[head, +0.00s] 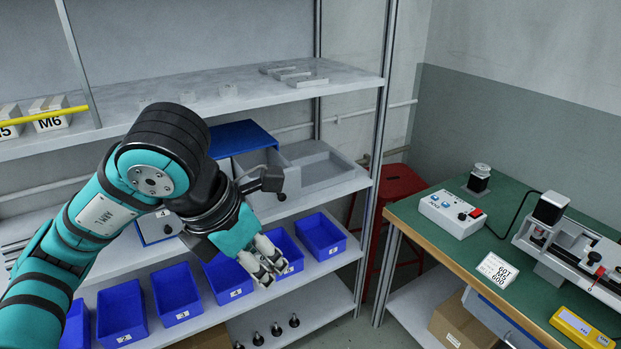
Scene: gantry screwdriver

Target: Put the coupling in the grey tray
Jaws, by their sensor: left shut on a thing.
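The grey tray (322,163) is an open, shallow box on the middle shelf, right of a blue-lidded case, and looks empty. My left gripper (270,272) is in front of the shelves, below and left of the tray, pointing down over the blue bins. It is shut on a small metallic piece that is mostly hidden by the fingers; it appears to be the coupling. My right gripper is not in view.
Blue bins (320,236) line the lower shelf. A shelf upright (385,130) stands right of the tray. The green bench (448,203) holds a control box (452,213) and a linear machine (575,250). A red stool (402,185) stands behind.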

